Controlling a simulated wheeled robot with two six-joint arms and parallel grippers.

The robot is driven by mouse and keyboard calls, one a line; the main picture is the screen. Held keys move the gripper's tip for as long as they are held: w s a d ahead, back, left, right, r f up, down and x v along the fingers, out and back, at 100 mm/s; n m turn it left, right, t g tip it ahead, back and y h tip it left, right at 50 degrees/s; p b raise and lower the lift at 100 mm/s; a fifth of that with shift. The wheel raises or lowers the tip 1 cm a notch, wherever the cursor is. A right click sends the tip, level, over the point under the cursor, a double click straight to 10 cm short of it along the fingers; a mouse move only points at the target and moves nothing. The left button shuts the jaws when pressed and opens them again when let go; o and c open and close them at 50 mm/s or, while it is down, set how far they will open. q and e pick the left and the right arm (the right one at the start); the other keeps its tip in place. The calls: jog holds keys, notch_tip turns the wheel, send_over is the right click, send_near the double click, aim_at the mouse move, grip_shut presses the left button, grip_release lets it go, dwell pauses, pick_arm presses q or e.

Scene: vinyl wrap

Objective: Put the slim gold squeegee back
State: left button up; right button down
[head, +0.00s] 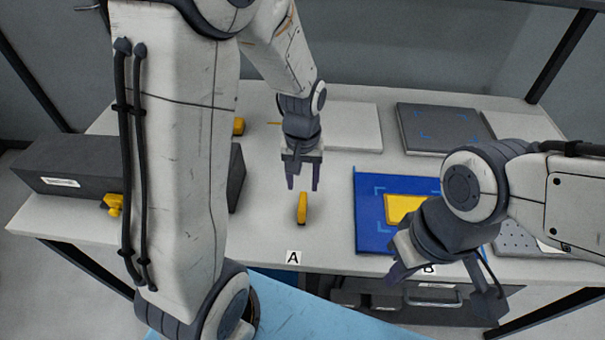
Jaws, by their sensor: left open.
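A slim gold squeegee (302,208) stands or lies on the pale table, just behind the label A (294,257). My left gripper (303,184) points down just behind it, with its fingers apart and nothing seen between them. Whether the fingers are above the squeegee or beyond it is hard to tell. My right gripper (441,288) is at the front right, its fingers spread wide, with no object seen between them. It partly covers the label B (429,269).
A blue board (370,225) with a yellow sheet (402,207) lies right of the squeegee, partly hidden by my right arm. A long dark box (75,160) stands left, with a yellow item (112,204) at its front. Another yellow piece (238,126) sits behind. A grey panel (435,128) lies at the back right.

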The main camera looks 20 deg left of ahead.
pick_arm(q)
jog(key=s+d+r+m, duration=0.4)
jog(key=s+d+m, duration=0.1)
jog(key=s, duration=0.4)
jog(key=s+d+r+m+h, duration=0.1)
jog(key=s+d+r+m, duration=0.3)
jog(key=s+d, duration=0.3)
jog(key=shift+s+d+r+m, duration=0.2)
jog(key=shift+s+r+m, duration=0.1)
jog(key=shift+s+m, duration=0.65)
